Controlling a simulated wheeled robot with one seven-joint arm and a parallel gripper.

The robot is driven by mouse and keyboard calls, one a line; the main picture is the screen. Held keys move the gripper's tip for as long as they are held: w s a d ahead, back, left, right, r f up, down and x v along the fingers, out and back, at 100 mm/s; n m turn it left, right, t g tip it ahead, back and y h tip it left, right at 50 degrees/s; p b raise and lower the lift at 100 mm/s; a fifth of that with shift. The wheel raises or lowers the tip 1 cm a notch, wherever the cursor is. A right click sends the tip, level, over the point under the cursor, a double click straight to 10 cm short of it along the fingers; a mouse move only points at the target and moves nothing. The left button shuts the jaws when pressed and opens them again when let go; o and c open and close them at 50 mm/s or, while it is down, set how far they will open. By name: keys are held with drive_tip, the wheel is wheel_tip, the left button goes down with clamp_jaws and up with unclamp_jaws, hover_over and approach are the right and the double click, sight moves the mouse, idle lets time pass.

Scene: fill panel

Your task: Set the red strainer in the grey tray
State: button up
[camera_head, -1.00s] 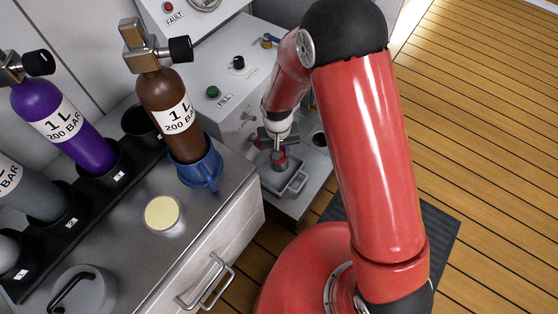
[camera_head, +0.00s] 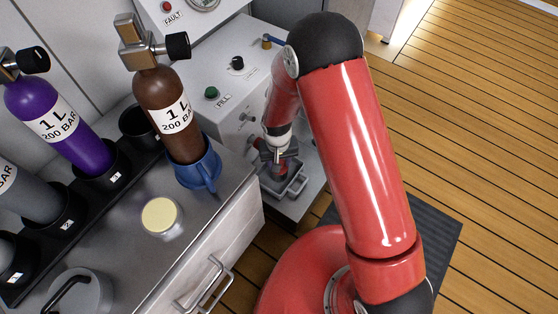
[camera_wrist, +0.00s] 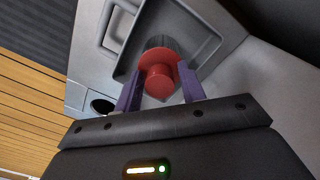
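The red strainer (camera_wrist: 159,70) has a round red top with a knob and a grey mesh part behind it. My gripper (camera_wrist: 161,72) has its two purple fingers against opposite sides of the red top, with the knob between them. In the head view the gripper (camera_head: 281,158) is low over the grey tray (camera_head: 297,188), and the strainer's red (camera_head: 283,169) shows below it. In the wrist view the mesh end points into the tray (camera_wrist: 127,66). Whether it touches the tray's floor cannot be told.
The tray sits on a low ledge of the grey fill panel (camera_head: 232,75), close to the panel's front. A dark round hole (camera_wrist: 101,104) lies beside the tray. The steel counter (camera_head: 120,235) with several gas bottles and a yellow-lidded jar (camera_head: 160,216) stands to the left.

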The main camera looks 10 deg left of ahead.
drive_tip(key=shift+o, duration=0.7)
drive_tip(key=shift+r, duration=0.3)
wheel_tip(320, 180, up, 12)
drive_tip(key=p, duration=0.2)
drive_tip(key=s+d+r+m+t, duration=0.1)
drive_tip(key=d+r, duration=0.6)
drive_tip(key=r, duration=0.3)
drive_tip(key=d+r+m+t, duration=0.1)
drive_tip(key=d+r, duration=0.6)
drive_tip(key=r, duration=0.2)
drive_tip(key=s+d+r+m+t, duration=0.2)
drive_tip(key=s+d+r+t, duration=0.1)
drive_tip(key=s+d+r, duration=0.6)
drive_tip(key=s+d, duration=0.3)
drive_tip(key=s, duration=0.1)
drive_tip(key=shift+s+m, duration=0.3)
